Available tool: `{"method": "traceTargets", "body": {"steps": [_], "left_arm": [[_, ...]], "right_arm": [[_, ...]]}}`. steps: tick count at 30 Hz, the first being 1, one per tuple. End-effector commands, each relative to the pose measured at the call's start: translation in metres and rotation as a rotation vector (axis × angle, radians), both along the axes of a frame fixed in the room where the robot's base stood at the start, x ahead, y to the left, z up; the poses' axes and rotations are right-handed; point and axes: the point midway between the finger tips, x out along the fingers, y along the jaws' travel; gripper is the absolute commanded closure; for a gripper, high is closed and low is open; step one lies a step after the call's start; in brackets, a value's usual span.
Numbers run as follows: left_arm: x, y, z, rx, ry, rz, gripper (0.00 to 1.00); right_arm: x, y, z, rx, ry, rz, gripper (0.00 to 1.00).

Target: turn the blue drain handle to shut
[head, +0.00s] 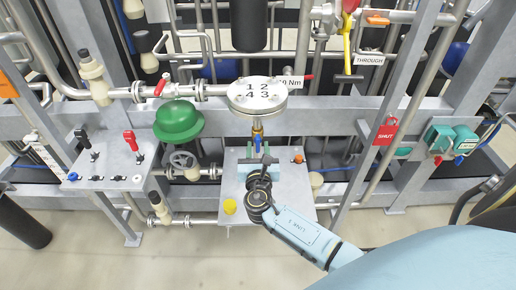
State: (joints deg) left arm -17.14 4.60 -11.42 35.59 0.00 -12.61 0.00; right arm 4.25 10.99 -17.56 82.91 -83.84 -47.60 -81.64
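A small blue handle (257,141) shows at the brass valve (257,126) under the round flange marked with numbers (257,95). I take it for the drain handle; its exact angle is too small to tell. My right gripper (266,162) is just below and in front of it, over the grey plate (290,182). Its dark fingers overlap a light blue block (246,172) in the picture. I cannot tell whether the fingers touch the handle or how far they are open. My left gripper is not in view.
A yellow cup-like thing (230,207) stands at the plate's front left. A red SHUT tag (385,132) hangs at right. A lever panel (112,160) stands left.

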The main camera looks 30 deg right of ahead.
Motion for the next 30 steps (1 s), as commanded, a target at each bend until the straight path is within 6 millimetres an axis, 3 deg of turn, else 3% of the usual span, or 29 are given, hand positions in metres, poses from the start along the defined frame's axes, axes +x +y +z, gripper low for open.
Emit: {"method": "traceTargets", "body": {"steps": [1, 8, 16, 30], "left_arm": [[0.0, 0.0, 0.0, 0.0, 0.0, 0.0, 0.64], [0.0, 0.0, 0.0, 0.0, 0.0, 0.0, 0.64], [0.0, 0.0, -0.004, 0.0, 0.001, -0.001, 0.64], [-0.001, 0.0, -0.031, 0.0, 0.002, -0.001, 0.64]], "right_arm": [[0.0, 0.0, 0.0, 0.0, 0.0, 0.0, 0.71], [0.0, 0.0, 0.0, 0.0, 0.0, 0.0, 1.0], [0.0, 0.0, -0.001, 0.028, -0.019, 0.0, 1.0], [0.0, 0.0, -0.002, 0.315, -0.193, 0.0, 1.0]]}}
